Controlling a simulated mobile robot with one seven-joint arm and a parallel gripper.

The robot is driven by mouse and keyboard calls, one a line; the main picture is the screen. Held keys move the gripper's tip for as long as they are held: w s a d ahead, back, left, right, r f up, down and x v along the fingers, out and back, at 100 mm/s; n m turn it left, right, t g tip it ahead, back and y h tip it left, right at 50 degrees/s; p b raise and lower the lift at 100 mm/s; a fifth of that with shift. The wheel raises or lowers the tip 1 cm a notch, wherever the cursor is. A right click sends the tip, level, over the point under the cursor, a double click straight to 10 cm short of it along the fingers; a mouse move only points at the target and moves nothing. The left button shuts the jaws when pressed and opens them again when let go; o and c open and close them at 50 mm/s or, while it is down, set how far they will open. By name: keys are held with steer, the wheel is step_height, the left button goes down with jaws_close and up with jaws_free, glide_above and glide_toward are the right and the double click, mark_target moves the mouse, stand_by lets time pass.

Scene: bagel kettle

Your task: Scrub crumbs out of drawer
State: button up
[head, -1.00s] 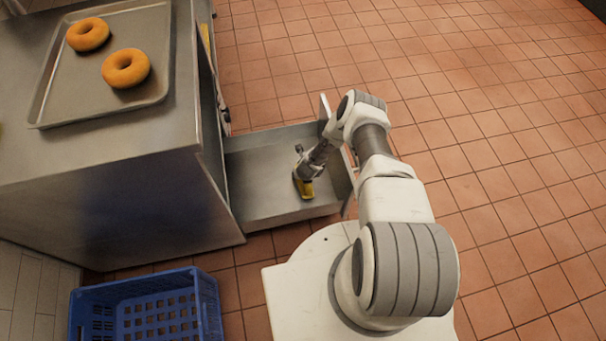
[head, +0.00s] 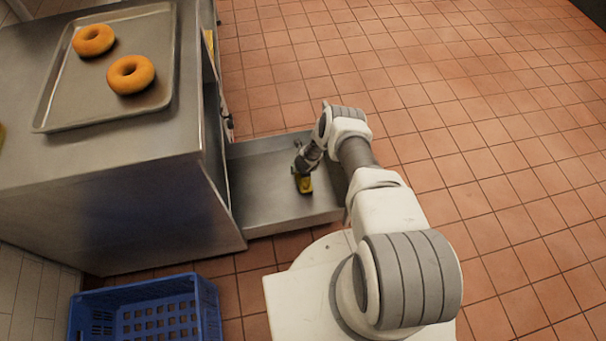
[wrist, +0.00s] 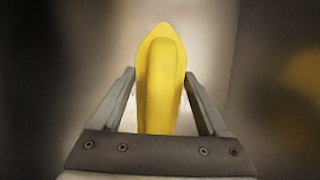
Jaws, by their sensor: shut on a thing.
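The metal drawer (head: 270,208) is pulled out from the steel counter in the head view, with its inside facing up. My gripper (head: 302,172) is down inside the drawer, shut on a yellow scrubber (head: 305,185). In the wrist view the yellow scrubber (wrist: 161,80) stands between the two fingers of my gripper (wrist: 160,100), pointing away from me. I cannot make out crumbs on the drawer floor in the head view. My arm hides the drawer's right end.
A steel counter (head: 100,200) stands at the left. A tray (head: 65,115) on it holds two bagels (head: 112,58). A blue crate (head: 205,300) sits on the floor at the lower left. The tiled floor (head: 480,110) at the right is clear.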

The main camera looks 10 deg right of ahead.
steer(key=shift+w+f, duration=0.15)
steer(key=shift+w, duration=0.7)
steer(key=shift+w+d+f, duration=0.1)
steer(key=shift+w+d, duration=0.05)
steer(key=shift+w, duration=0.15)
steer(key=shift+c, duration=0.6)
steer(key=shift+w+a, duration=0.25)
steer(key=shift+w, duration=0.35)
steer(key=shift+w+d, duration=0.25)
steer(key=shift+w+a+r, duration=0.15)
steer(key=shift+w+r, duration=0.05)
steer(key=shift+w, duration=0.5)
steer(key=shift+s, duration=0.1)
